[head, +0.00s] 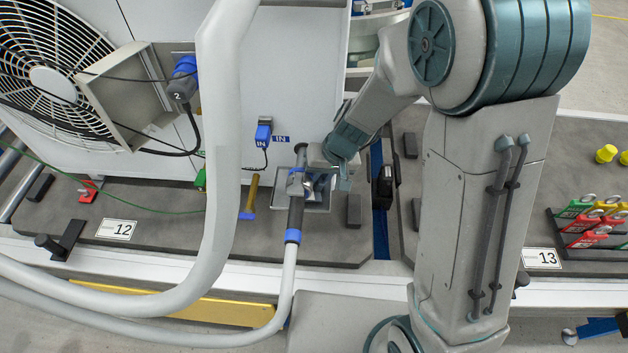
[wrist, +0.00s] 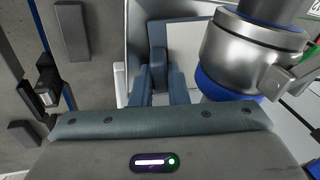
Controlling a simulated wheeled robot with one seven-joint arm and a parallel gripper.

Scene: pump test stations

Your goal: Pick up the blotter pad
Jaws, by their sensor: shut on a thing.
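The blotter pad appears to be the flat white square (wrist: 190,52) with a dark edge in the wrist view, beside my fingertips and partly hidden by the metal coupling. My gripper (wrist: 160,75) has its teal fingers close together, shut at the pad's left edge. In the head view my gripper (head: 328,182) is low over a grey metal tray (head: 318,208) on station 12's bench. I cannot make out the pad in that view, where the gripper and coupling cover much of the tray.
The metal hose coupling (head: 295,184) stands close left of my gripper; it also shows large in the wrist view (wrist: 245,55). Dark blocks (head: 354,210) lie to the right. A thick grey hose (head: 222,140) hangs in front.

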